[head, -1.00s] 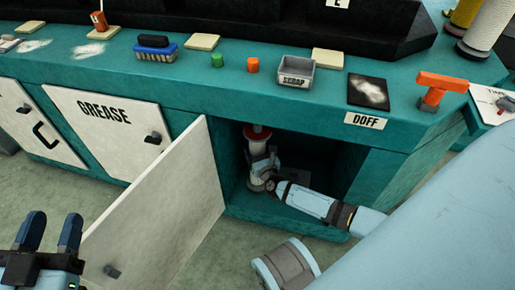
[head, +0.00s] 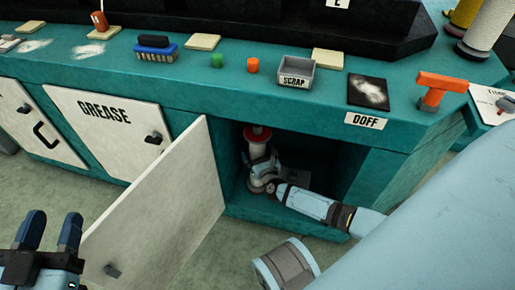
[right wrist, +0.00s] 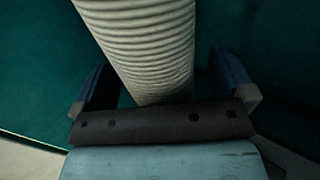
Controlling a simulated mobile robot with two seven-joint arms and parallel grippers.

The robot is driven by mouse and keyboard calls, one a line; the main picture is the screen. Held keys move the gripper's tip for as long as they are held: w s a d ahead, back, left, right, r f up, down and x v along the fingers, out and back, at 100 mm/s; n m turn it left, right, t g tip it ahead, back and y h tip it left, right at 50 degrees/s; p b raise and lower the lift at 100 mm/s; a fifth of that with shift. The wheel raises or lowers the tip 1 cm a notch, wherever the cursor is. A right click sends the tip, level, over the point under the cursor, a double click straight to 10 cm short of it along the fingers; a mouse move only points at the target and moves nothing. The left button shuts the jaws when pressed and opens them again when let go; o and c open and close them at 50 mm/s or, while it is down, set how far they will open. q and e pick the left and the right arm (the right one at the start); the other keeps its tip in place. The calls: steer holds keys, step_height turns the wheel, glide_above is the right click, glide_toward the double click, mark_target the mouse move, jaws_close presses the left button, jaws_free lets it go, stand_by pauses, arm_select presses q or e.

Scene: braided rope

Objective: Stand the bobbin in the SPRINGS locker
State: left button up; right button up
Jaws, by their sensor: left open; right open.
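The bobbin (head: 257,146) has a red top and a pale wound body. It stands upright inside the open locker (head: 330,165), near the left side. My right gripper (head: 262,168) reaches into the locker at the bobbin's body. In the right wrist view, the ribbed body (right wrist: 145,45) lies between the two fingers of my right gripper (right wrist: 163,88), with a gap on both sides. The bobbin's foot is hidden by the gripper. The locker's open door (head: 160,205) shows no readable label. My left gripper (head: 50,228) is open and empty, left of the door.
The closed GREASE door (head: 105,130) is to the left. The bench top above holds a SCRAP bin (head: 296,72), a brush (head: 155,48), a dark DOFF pad (head: 368,90) and an orange-handled tool (head: 440,88). The open door stands between my two grippers.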

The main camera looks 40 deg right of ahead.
arm_select(q)
steer(key=s+n+p, duration=0.1)
steer(key=p, duration=0.1)
steer(key=d+n+g+p, duration=0.1)
steer(key=shift+s+d+f+n+p, duration=0.1)
steer(key=shift+s+f+n+p, duration=0.2)
steer(key=shift+s+f+p, duration=0.05)
arm_select(e)
steer(key=v, duration=1.3)
steer(key=shift+s, duration=0.2)
steer(key=shift+r, duration=0.15)
